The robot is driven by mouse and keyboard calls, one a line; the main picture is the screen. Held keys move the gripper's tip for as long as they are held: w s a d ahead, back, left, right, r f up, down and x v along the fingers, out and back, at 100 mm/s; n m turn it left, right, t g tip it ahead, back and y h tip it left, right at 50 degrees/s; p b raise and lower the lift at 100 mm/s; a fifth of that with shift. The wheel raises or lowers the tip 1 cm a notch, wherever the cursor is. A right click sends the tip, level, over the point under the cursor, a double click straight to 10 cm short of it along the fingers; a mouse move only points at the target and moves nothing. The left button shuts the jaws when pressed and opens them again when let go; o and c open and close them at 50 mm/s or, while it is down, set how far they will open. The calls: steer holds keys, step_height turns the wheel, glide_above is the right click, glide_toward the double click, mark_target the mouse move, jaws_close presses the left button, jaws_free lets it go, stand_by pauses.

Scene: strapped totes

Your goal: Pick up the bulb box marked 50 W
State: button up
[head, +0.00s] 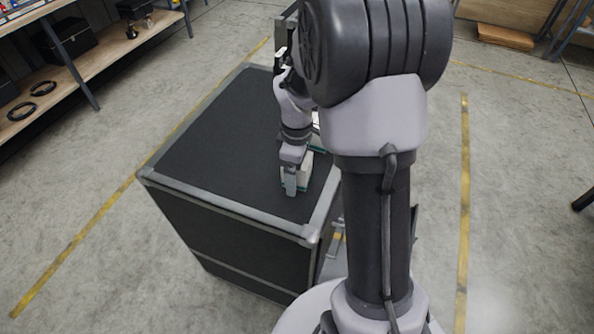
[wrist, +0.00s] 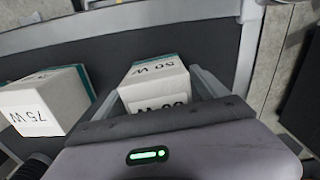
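The bulb box marked 50 W (wrist: 155,82) is white with a teal part and stands in the middle of the wrist view. My gripper (wrist: 158,85) is over it, with one finger on each side of the box. I cannot tell whether the fingers press on it or leave a small gap. In the head view my gripper (head: 291,190) is low at the near right part of the black case top, and a white and teal box (head: 304,171) shows partly behind it. A second box marked 75 W (wrist: 40,105) stands to the left in the wrist view, apart from the fingers.
The black case (head: 215,135) has a grey raised rim, close to the boxes on the near and right sides. Its left and far top is clear. A wooden shelf (head: 85,60) stands at the far left, beyond yellow floor lines. My arm hides much of the right side.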

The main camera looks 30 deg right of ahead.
steer(key=c, duration=1.4)
steer(key=shift+r, duration=0.1)
